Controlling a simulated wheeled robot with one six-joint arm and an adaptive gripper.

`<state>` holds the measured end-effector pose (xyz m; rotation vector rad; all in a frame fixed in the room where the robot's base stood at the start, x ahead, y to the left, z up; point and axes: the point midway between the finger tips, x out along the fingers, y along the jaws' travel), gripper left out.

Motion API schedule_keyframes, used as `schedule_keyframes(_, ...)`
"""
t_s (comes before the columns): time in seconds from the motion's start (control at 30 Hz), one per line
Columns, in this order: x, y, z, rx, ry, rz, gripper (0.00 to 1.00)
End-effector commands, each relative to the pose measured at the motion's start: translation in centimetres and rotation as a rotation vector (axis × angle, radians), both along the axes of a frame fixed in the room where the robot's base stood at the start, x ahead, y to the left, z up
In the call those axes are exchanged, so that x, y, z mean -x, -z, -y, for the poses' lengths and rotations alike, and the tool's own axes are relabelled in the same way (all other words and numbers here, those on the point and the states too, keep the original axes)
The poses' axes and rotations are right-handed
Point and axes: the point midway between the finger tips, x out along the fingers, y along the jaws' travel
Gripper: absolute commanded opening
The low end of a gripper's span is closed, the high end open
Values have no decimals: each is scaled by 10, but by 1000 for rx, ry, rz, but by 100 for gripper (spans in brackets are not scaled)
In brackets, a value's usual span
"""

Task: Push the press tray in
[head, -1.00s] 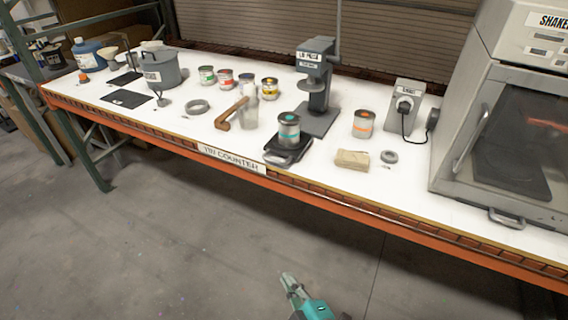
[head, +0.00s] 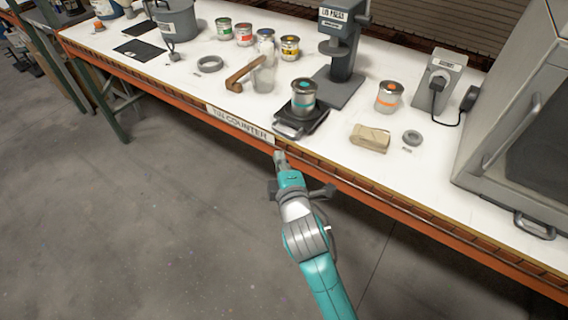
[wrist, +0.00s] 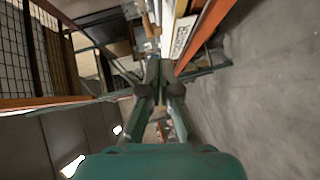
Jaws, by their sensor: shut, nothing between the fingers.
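The press tray (head: 313,121) is a dark flat tray with a handle at its front, pulled out in front of the lid press (head: 341,45) on the counter. A silver tin with a teal band (head: 303,97) stands upright on the tray. My gripper (head: 280,157) is shut and empty, just in front of the counter's front edge, below and left of the tray handle and apart from it. In the wrist view my gripper's fingers (wrist: 160,100) point along the counter edge; the tray cannot be made out there.
A wooden-handled mallet (head: 240,75) and a clear jar (head: 263,79) stand left of the tray. A tan block (head: 370,137), a grey ring (head: 412,138) and an orange-banded tin (head: 389,96) are to its right. The orange counter rail (head: 350,184) runs beside my gripper. The floor in front is clear.

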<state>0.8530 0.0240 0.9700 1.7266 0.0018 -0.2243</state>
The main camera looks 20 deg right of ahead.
Motion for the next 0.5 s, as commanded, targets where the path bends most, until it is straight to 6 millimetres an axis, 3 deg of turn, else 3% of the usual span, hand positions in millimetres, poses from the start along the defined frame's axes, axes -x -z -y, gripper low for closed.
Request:
schedule_keyframes(0.3,-58,8,9,-1,2,1,0)
schedule_keyframes(0.5,-71,15,31,-1,3,-1,0)
